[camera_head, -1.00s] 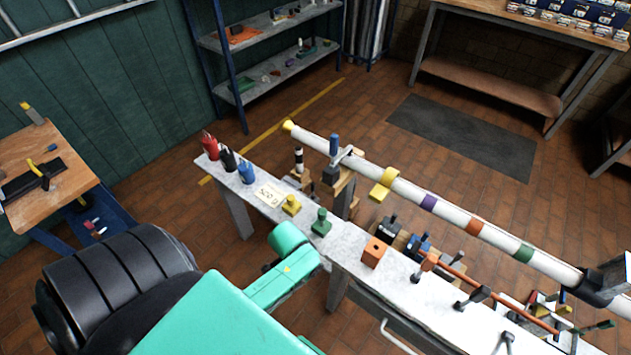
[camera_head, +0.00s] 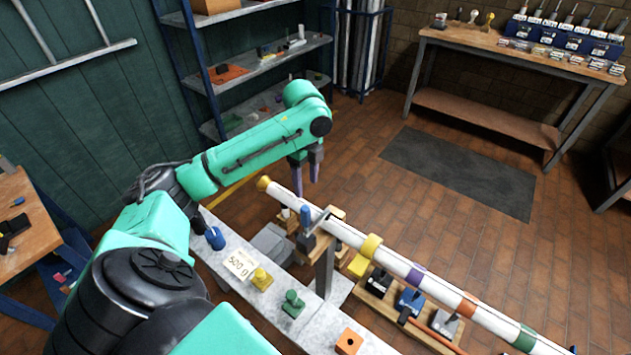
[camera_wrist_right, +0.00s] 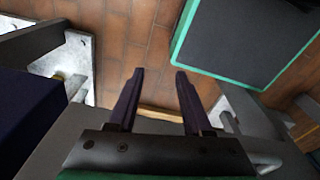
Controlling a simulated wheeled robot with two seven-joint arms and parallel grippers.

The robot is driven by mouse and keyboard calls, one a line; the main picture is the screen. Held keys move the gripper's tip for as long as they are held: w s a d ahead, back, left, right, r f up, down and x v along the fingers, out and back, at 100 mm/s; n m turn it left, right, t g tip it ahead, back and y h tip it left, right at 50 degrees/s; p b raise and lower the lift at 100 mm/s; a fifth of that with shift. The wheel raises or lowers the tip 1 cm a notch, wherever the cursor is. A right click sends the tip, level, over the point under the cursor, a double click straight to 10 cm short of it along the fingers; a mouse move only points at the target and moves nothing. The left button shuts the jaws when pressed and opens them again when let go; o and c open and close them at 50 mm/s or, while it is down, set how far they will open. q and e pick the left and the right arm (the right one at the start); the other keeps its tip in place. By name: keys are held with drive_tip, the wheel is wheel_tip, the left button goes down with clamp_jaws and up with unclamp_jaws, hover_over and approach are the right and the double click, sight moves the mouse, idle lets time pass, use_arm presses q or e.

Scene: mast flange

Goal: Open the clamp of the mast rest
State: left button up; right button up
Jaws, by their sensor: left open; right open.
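The white mast (camera_head: 390,257) with coloured bands lies on a wooden rest (camera_head: 330,220) in the head view. The clamp of the rest has a blue upright handle (camera_head: 306,219) above a dark block at the mast's side. My left gripper (camera_head: 306,182) is open and empty, fingers pointing down.
A narrow grey bench (camera_head: 325,313) in front carries a blue, a yellow (camera_head: 261,279) and a green piece (camera_head: 293,304), an orange block (camera_head: 349,341) and a "500 g" card (camera_head: 239,264). A wooden tray of blocks (camera_head: 376,305) lies beside the mast. Shelves stand behind.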

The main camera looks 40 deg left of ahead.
sight(305, 217)
use_arm(q)
drive_tip(key=f, duration=0.2)
drive_tip(key=s+f, duration=0.1)
drive_tip(key=f, duration=0.2)
drive_tip(key=f+p, duration=0.1)
drive_tip(key=f, duration=0.2)
drive_tip(key=shift+s, duration=0.4)
drive_tip(key=f, duration=0.3)
drive_tip(key=w+f, duration=0.1)
drive_tip(key=f, duration=0.1)
drive_tip(key=shift+s+f, duration=0.2)
drive_tip(key=shift+f, duration=0.05)
clamp_jaws()
use_arm(e)
drive_tip(key=shift+s+d+r, duration=0.4)
drive_tip(key=shift+s+r, duration=0.25)
drive_tip(key=shift+s, duration=0.1)
drive_tip(key=shift+a, duration=0.15)
